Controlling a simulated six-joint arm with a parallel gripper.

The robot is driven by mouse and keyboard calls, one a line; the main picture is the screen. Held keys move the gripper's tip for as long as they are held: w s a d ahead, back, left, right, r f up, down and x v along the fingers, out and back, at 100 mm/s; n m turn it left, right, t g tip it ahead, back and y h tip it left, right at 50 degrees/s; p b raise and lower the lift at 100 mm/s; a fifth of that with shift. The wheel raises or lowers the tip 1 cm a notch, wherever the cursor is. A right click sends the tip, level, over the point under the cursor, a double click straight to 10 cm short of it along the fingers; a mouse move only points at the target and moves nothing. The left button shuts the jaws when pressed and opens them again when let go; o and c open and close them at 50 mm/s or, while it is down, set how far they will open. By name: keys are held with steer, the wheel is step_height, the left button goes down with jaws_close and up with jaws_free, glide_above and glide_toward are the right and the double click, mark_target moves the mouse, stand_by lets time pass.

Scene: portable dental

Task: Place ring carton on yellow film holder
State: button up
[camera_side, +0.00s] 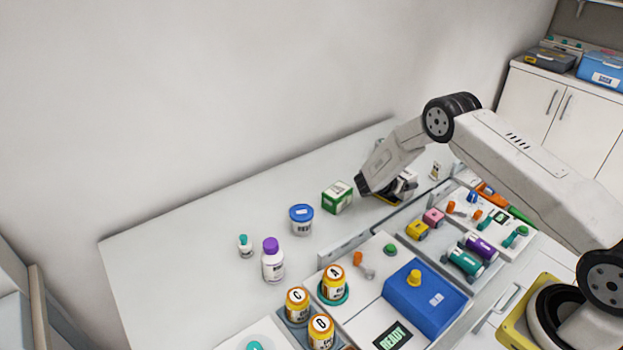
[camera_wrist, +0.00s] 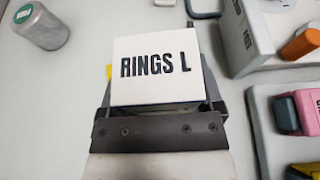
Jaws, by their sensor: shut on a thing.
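The ring carton (camera_wrist: 154,75) is a white box marked "RINGS L", held between the fingers of my gripper (camera_wrist: 158,100) in the wrist view. In the side view my gripper (camera_side: 393,192) is low near the back of the counter, and the carton is mostly hidden by it. A yellow block (camera_side: 417,230), which looks like the yellow film holder, sits in the tray in front of my gripper, beside a pink block (camera_side: 433,217). The pink one also shows at the right of the wrist view (camera_wrist: 307,110). A small yellow patch peeks out left of the carton.
A green-and-white box (camera_side: 337,197), a blue-lidded tub (camera_side: 301,219) and a purple-capped bottle (camera_side: 272,261) stand left of my gripper. Teal and purple pieces lie in the tray. A blue box (camera_side: 425,297) is at the front.

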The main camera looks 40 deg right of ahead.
steer(key=shift+f, duration=0.15)
steer(key=o, duration=1)
steer(key=shift+r, duration=0.2)
steer(key=v, duration=1.2)
steer(key=shift+a, duration=0.1)
